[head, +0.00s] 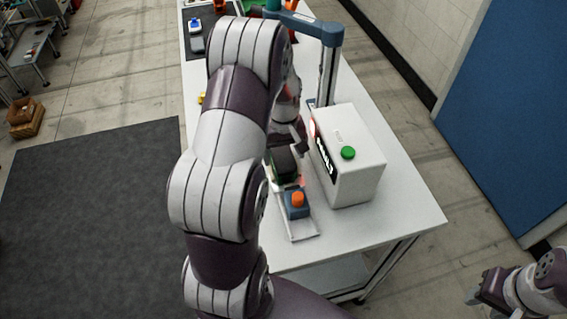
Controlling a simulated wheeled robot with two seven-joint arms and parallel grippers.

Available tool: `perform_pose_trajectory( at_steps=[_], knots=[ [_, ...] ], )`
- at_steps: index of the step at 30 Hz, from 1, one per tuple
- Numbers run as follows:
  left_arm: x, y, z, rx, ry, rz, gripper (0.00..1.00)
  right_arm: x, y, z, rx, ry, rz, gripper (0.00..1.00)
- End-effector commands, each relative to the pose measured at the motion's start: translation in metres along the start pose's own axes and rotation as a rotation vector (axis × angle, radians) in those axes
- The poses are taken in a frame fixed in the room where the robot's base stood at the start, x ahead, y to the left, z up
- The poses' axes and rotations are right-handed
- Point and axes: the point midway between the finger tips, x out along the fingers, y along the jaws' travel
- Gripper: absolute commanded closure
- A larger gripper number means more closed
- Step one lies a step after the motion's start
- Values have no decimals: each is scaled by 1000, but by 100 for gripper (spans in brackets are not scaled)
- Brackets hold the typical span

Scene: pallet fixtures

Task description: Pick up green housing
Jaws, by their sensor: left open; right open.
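A small dark block with green edges (284,166), apparently the green housing, sits on the pale pallet fixture (300,236) on the white table. My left arm partly hides it. My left gripper (293,141) is open, right at the block and mostly hidden behind my arm; I cannot tell whether the fingers touch it. A blue block with an orange knob (297,200) sits nearer on the same fixture. My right gripper (477,288) is open and empty at the lower right, off the table and over the floor.
A white box with a green button (348,153) stands just right of the fixture. A blue-grey post (327,70) rises behind it. The front right corner is clear.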

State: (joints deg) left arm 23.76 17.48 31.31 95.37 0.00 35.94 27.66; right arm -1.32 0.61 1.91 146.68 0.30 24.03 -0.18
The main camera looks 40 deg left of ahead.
Motion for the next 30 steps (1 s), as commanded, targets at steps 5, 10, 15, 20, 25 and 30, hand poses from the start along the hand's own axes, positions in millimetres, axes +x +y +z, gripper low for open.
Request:
perform_pose_trajectory(
  at_steps=[5,10,15,20,25,30],
  knots=[
    [19,0,0,1,1,0,13,-4,0,0,0,0,0,57],
    [20,0,0,1,2,1,13,-3,0,0,0,0,0,57],
    [20,0,0,1,2,1,62,-3,0,0,0,0,0,57],
    [19,0,0,1,2,1,77,-3,0,0,0,0,0,57],
    [20,0,0,1,1,1,82,-3,0,0,0,0,0,57],
    [14,0,0,1,2,1,82,-1,0,0,0,0,0,57]
  ],
)
